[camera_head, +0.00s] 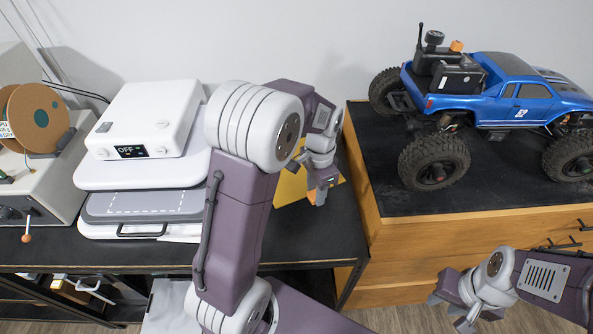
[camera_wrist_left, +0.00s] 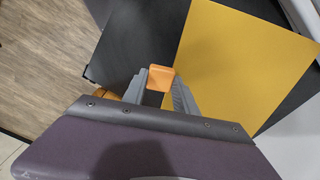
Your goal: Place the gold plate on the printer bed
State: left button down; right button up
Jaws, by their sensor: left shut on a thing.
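The gold plate (camera_head: 292,187) is a flat yellow sheet, largely hidden behind my left arm in the head view, over the black table. In the left wrist view the gold plate (camera_wrist_left: 235,62) fills the upper right. My left gripper (camera_head: 320,192) is shut on an orange tab (camera_wrist_left: 161,77) at the plate's near side; whether the plate touches the table is unclear. The printer bed (camera_head: 150,204) is a grey slab with a dashed white outline, under the white printer's raised upper part (camera_head: 145,175). My right gripper (camera_head: 449,311) appears open and empty at lower right.
A blue crawler truck (camera_head: 500,95) stands on the black-topped wooden cabinet (camera_head: 400,200) at right. The printer display (camera_head: 131,151) reads OFF. Bare black table (camera_head: 325,240) lies right of my left arm.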

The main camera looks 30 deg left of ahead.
pick_arm(q)
send_over(314, 219)
jog(key=f, duration=0.5)
jog(key=shift+s+d+f, duration=0.1)
jog(key=shift+s+f, duration=0.1)
jog(key=shift+s, duration=0.05)
jog(key=shift+w+f, duration=0.25)
jog(key=shift+f, duration=0.3)
jog(key=f, duration=0.2)
jog(key=shift+s+a+f, duration=0.1)
jog(key=shift+a+f, duration=0.1)
jog(key=shift+f, duration=0.4)
jog(key=shift+d, duration=0.1)
pick_arm(e)
jog(key=shift+s+d+r, duration=0.15)
jog(key=shift+s+d, duration=0.05)
jog(key=shift+s, duration=0.15)
pick_arm(q)
jog(key=c, duration=1)
grip_release()
jog(key=shift+f, duration=0.1)
jog(key=shift+o, duration=0.2)
